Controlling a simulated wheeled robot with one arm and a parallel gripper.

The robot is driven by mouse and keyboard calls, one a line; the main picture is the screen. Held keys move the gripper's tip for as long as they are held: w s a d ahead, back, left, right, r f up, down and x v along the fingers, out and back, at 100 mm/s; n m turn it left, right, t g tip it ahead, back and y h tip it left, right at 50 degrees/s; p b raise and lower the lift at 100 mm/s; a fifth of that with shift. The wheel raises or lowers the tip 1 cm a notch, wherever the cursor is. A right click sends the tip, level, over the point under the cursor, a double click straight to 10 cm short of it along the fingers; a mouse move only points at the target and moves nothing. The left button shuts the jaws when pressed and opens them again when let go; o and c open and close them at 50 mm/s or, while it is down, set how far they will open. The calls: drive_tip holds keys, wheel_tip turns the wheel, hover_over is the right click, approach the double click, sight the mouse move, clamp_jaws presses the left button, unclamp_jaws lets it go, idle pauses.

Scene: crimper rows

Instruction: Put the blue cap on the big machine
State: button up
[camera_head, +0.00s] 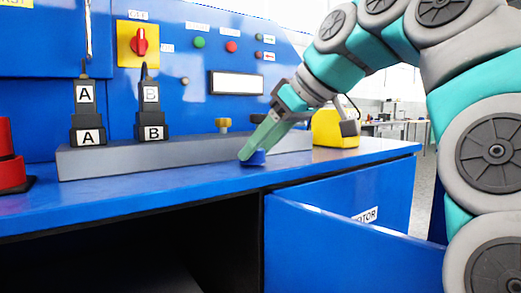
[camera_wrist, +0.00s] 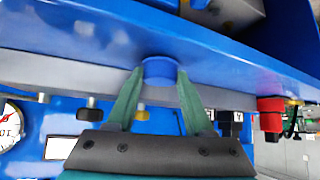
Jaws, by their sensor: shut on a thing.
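The blue cap (camera_head: 257,159) is at the tips of my gripper (camera_head: 247,152), low over the blue worktop and just in front of the grey bar. In the wrist view the cap (camera_wrist: 158,71) sits between the two green fingers of my gripper (camera_wrist: 159,78), which are shut on it. I cannot tell whether the cap touches the worktop. The big machine (camera_head: 105,45) is the blue body with a control panel behind the worktop.
A red part (camera_head: 10,160) stands at the left, a yellow one (camera_head: 327,127) at the right. A blue door (camera_head: 345,245) juts out below. The front worktop strip is clear.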

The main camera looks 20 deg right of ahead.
drive_tip(key=shift+f, duration=0.15)
drive_tip(key=shift+f, duration=0.15)
drive_tip(key=o, duration=1.3)
drive_tip(key=shift+r, duration=0.25)
drive_tip(key=shift+s+d+r, duration=0.2)
drive_tip(key=shift+s+r, duration=0.1)
drive_tip(key=shift+r, duration=0.05)
drive_tip(key=s+d+p, duration=0.1)
drive_tip(key=s+d, duration=0.6)
drive_tip(key=s, duration=0.2)
drive_tip(key=shift+s+p, duration=0.35)
drive_tip(key=shift+s, duration=0.05)
